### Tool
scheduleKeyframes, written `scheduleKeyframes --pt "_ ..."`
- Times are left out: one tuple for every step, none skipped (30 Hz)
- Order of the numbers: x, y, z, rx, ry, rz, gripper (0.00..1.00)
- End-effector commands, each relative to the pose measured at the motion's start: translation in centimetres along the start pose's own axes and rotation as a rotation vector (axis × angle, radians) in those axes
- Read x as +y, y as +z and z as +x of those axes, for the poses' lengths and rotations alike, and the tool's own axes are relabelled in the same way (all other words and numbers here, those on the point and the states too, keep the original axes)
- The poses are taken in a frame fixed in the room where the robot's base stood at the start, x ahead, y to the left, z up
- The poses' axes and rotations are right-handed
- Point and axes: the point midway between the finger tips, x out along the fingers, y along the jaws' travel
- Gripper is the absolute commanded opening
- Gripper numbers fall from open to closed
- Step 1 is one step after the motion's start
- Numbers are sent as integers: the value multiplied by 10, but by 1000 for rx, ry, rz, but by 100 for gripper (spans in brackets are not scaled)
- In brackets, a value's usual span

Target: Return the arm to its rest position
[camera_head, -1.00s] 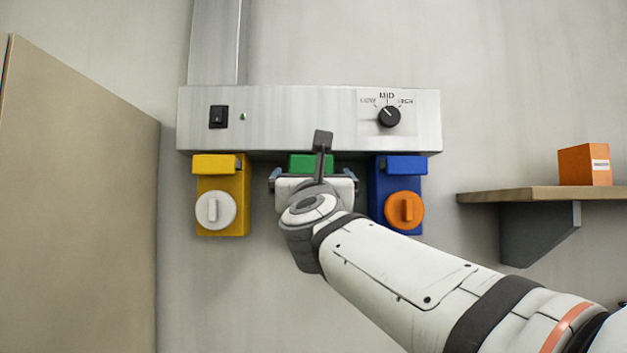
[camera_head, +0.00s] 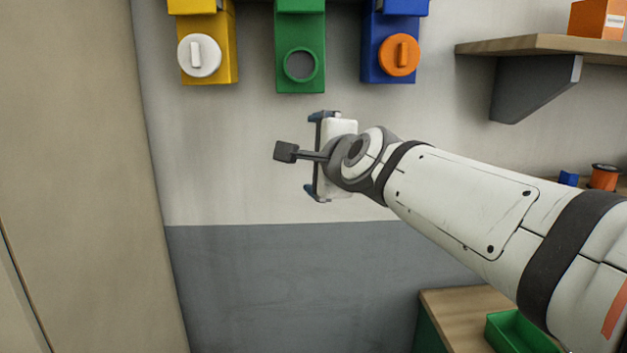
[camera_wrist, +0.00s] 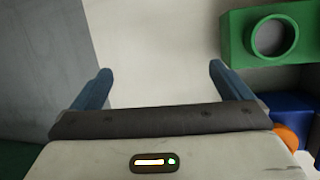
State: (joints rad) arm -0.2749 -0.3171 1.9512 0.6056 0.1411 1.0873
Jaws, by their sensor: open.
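My gripper (camera_head: 318,155) is in front of the wall, below the green wall unit, and is turned sideways. In the wrist view my gripper (camera_wrist: 160,88) has its two blue fingers wide apart with only bare wall between them. The green wall unit (camera_head: 300,82) has an empty round dark opening; it shows at the upper right of the wrist view (camera_wrist: 240,45). My arm reaches in from the lower right. Nothing touches the fingers.
A yellow unit (camera_head: 223,70) with a white reel (camera_head: 198,54) and a blue unit (camera_head: 374,68) with an orange reel (camera_head: 398,54) flank the green one. A shelf (camera_head: 520,46) is at right. A green tray (camera_head: 515,335) is on a low surface. A tan panel (camera_head: 80,150) stands left.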

Motion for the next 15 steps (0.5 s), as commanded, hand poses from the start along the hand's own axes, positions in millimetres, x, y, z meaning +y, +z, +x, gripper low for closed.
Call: scheduleKeyframes --pt "36 -13 -8 5 99 -144 98" --pt "58 -19 -13 0 163 -235 98" --pt "86 -28 -22 -13 247 -350 98" --pt "107 -34 -29 -27 310 -433 98" --pt "128 -41 -37 -43 372 -513 98" --pt "155 -50 -50 -72 455 -614 98" --pt "175 -56 -60 -97 518 -686 98" --pt "194 -62 -71 -127 580 -756 98" --pt "218 -70 -86 -169 659 -839 98" --pt "236 -76 -98 -205 717 -898 98" --pt "252 -81 -110 -241 770 -952 98" --pt "271 -87 -125 -292 837 -1017 98" --pt "284 -91 -136 -329 883 -1057 98" --pt "295 -95 -147 -366 923 -1095 98" --pt "308 -99 -160 -412 971 -1136 98"
